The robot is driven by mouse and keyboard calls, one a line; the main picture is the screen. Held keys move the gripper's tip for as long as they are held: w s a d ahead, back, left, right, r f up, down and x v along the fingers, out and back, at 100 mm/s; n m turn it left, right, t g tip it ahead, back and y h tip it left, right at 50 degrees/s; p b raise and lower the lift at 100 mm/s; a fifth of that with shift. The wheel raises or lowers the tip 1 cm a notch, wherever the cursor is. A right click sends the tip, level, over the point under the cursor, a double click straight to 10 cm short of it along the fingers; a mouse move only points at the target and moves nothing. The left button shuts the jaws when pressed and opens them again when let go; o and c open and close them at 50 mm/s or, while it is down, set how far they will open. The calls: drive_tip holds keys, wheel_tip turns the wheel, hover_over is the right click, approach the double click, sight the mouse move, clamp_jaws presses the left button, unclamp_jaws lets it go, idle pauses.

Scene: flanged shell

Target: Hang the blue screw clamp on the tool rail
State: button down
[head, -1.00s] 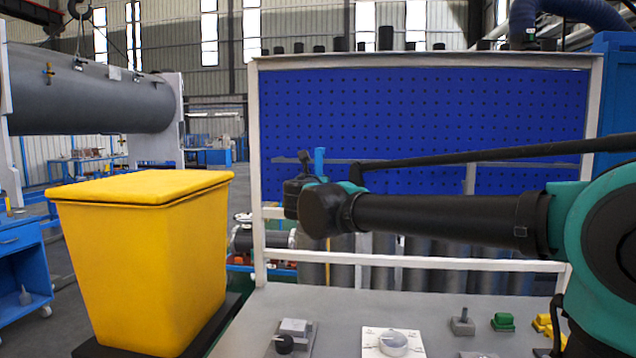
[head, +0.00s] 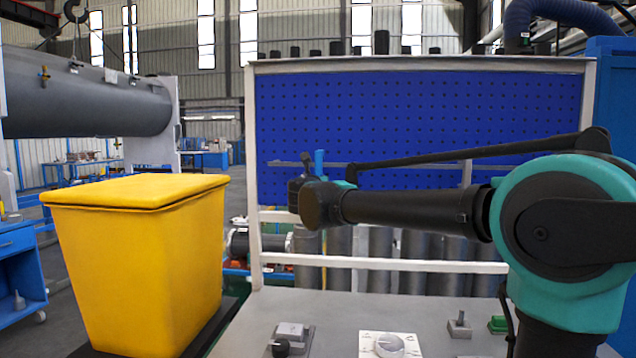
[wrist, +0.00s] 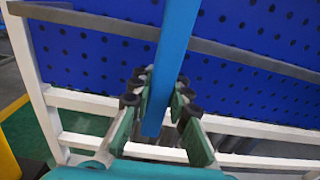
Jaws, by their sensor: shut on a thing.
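The blue screw clamp (head: 319,160) shows in the head view as a short blue upright piece above my gripper (head: 305,190). In the wrist view the clamp (wrist: 175,55) is a long blue bar, slightly tilted, running between the fingers of my gripper (wrist: 160,92), which is shut on it. The tool rail (head: 285,163) is a grey strip across the blue pegboard, behind the clamp in the head view. The rail also crosses the wrist view (wrist: 240,53), passing behind the bar. I cannot tell whether the clamp touches it. The clamp's other parts are not clearly visible.
The blue pegboard (head: 420,110) has a white frame (head: 251,180) with a lower crossbar (head: 400,263). A yellow bin (head: 135,270) stands at the left. A grey table (head: 320,308) below the arm holds a white dial box (head: 389,345) and small parts.

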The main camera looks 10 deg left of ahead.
drive_tip(key=shift+w, duration=0.95)
drive_tip(key=shift+f, duration=0.65)
drive_tip(key=c, duration=1.4)
unclamp_jaws()
drive_tip(key=shift+o, duration=0.2)
